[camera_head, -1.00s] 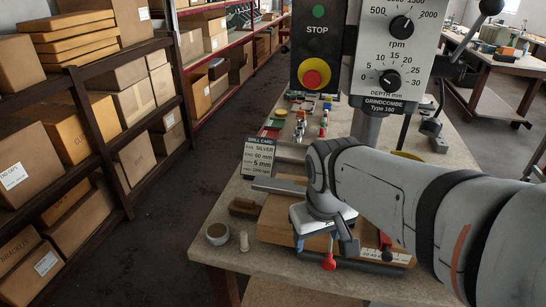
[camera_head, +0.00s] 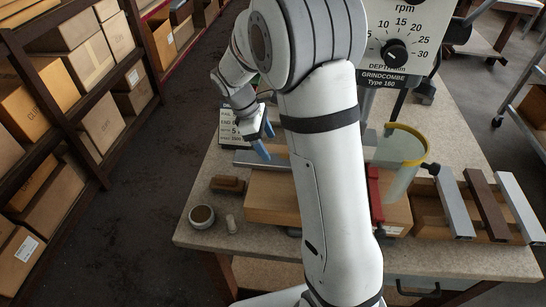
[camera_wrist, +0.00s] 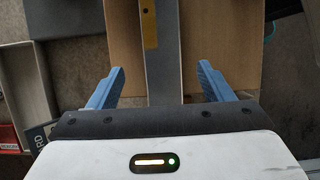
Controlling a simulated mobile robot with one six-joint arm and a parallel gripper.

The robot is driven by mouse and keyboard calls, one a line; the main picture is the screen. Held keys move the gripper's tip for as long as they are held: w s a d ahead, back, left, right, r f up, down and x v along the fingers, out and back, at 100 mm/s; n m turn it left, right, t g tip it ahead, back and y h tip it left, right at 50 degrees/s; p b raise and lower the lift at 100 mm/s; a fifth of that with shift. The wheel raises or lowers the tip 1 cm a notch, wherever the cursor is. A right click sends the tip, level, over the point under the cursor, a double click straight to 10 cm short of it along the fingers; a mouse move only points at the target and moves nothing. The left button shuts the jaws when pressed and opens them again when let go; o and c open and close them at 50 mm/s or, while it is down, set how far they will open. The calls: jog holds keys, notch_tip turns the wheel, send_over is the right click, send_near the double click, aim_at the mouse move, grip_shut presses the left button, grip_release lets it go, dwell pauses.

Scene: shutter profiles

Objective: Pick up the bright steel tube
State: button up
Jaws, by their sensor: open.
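My gripper (camera_head: 264,142) is open and empty, its blue fingers pointing down in the head view. In the wrist view the bar (camera_wrist: 161,75) runs between the open fingers (camera_wrist: 160,70), apart from both. Its height below them is unclear. In the head view, a rack at the right holds a silver-grey profile (camera_head: 454,204), a brown profile (camera_head: 486,206) and a brighter silver profile (camera_head: 520,207). I cannot tell for certain which is the bright steel tube.
Shelves of boxes line the aisle.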

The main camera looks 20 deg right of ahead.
aim_at(275, 159)
jog(key=p+x, duration=0.1)
jog(key=x, duration=0.4)
jog(key=shift+s+a+f+p, duration=0.1)
jog(key=shift+f+p, duration=0.25)
jog(key=shift+f, duration=0.1)
jog(key=shift+c, duration=0.5)
jog(key=c, duration=1.3)
